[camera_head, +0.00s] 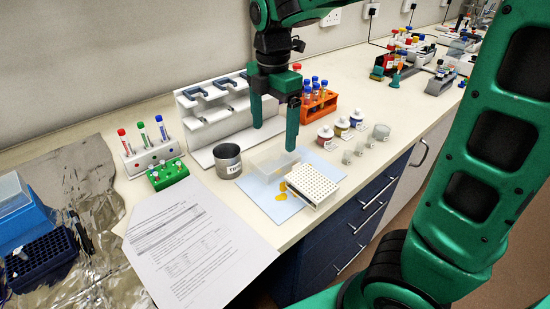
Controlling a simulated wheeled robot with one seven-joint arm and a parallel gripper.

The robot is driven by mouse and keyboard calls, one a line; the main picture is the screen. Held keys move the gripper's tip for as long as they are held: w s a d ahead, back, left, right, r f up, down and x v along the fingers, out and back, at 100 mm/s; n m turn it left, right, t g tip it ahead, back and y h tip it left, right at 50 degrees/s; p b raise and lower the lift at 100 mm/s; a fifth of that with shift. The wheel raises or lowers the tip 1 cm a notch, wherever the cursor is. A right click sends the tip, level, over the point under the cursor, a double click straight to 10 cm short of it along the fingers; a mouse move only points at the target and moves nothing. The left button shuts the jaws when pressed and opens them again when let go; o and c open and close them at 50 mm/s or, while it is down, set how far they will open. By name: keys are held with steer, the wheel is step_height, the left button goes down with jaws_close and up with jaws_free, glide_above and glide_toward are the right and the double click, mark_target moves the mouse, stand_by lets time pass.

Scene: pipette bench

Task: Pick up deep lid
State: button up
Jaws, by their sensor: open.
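A clear, pale, box-shaped piece that looks like the deep lid (268,166) lies on a light blue mat (266,200), just behind a white tip rack (313,185). My gripper (275,138) points down above the lid, its two green fingers spread apart. The fingers are empty. The right fingertip is close to the lid's far right side and overlaps it in the picture; I cannot tell whether they touch. The left finger is above and behind the lid.
A grey metal can (228,160) stands left of the lid and a white pipette stand (205,125) behind it. An orange tube rack (318,103) and several small bottles (342,127) are to the right. Yellow pieces (281,191) lie on the mat. Printed paper (195,245) covers the front left.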

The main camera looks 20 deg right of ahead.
mark_target(274, 152)
steer(key=shift+d+f, duration=0.15)
steer(key=shift+f, duration=3.1)
steer(key=shift+c, duration=0.7)
steer(key=c, duration=1.3)
